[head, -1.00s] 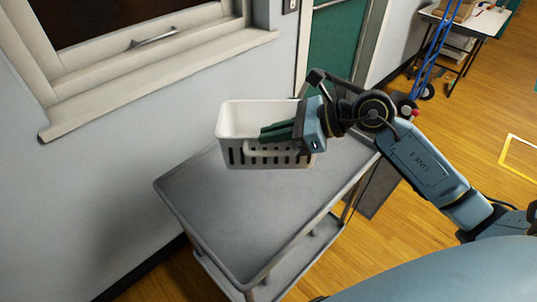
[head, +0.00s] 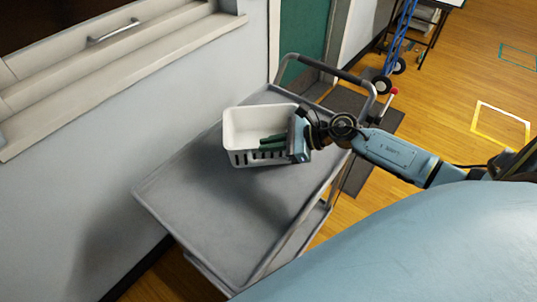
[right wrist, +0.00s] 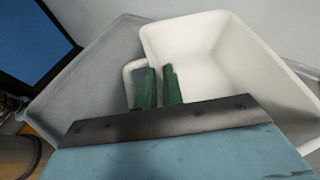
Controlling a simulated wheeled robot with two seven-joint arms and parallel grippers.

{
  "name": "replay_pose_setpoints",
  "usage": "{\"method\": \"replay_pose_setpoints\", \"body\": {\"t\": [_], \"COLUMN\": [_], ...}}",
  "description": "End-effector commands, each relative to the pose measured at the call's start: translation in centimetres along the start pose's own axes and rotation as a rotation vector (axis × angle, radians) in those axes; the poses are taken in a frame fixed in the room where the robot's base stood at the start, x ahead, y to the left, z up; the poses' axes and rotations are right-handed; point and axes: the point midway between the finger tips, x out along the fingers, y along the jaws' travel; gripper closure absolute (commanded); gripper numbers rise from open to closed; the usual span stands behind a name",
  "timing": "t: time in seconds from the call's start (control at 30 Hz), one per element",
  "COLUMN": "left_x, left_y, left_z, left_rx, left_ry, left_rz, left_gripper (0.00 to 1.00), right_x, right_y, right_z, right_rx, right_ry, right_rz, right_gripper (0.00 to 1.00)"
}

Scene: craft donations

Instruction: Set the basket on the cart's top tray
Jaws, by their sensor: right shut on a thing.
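The white basket (head: 262,125) is upright over the far half of the cart's grey top tray (head: 215,208). I cannot tell whether its base touches the tray. My right gripper (head: 273,143) reaches in from the right, with its green fingers at the basket's near side. In the right wrist view the green fingers (right wrist: 158,87) are closed on the wall beside the basket's handle loop, and the basket (right wrist: 205,60) looks empty inside. The basket's underside is hidden. My left gripper is not in view.
The cart's push handle (head: 330,68) rises at the far end, with a lower shelf below. A wall and window sill (head: 120,80) run along the left. A blue hand truck (head: 398,45) and a table stand at the back right. The tray's near half is bare.

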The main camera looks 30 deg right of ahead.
Motion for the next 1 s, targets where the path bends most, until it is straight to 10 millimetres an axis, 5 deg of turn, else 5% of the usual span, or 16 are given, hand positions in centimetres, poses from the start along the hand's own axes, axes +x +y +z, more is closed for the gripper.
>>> {"method": "replay_pose_setpoints", "body": {"t": [0.27,0.5,0.7,1.0], "left_x": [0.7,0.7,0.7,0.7], "left_y": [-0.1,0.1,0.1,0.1], "left_z": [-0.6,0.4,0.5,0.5], "left_rx": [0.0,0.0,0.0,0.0], "left_ry": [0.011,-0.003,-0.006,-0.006], "left_rz": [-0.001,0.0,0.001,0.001], "left_gripper": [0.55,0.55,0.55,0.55], "right_x": [1.5,1.6,1.6,1.4], "right_y": [0.5,0.6,0.6,0.6], "right_z": [-3.1,-3.4,-3.4,-3.4], "right_rx": [0.001,-0.002,0.0,-0.001], "right_ry": [-0.003,-0.002,0.0,0.0], "right_rz": [-0.001,0.0,0.001,0.0], "right_gripper": [1.0,1.0,0.68,0.68]}}
